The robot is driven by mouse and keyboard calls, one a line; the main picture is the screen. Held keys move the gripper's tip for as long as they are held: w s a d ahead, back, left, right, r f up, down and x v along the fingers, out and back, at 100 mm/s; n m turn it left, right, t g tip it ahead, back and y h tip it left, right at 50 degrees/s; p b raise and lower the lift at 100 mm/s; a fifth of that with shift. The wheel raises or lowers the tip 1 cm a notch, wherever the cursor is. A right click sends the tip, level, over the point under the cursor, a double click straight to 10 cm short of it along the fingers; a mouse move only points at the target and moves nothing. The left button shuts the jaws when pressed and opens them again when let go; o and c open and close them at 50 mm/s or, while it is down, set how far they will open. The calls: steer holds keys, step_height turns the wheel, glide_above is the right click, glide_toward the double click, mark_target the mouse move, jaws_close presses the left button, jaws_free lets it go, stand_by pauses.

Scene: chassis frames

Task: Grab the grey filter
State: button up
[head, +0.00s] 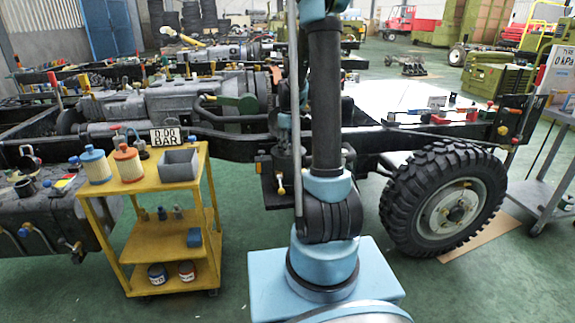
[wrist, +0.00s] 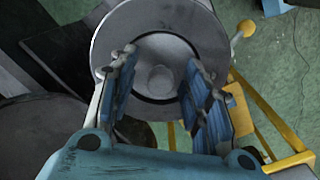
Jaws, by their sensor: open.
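My gripper (wrist: 161,64) is open, with one blue-padded finger on each side of the hub and the tips over the canister's face. The fingers overlap the canister in the picture; whether they touch it I cannot tell. In the head view my own arm stands in the middle and the gripper cannot be made out. I cannot pick out the grey filter there with certainty.
The black chassis frame (head: 232,150) runs across behind, with a large wheel (head: 448,200) at right.

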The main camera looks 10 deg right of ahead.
jaws_close()
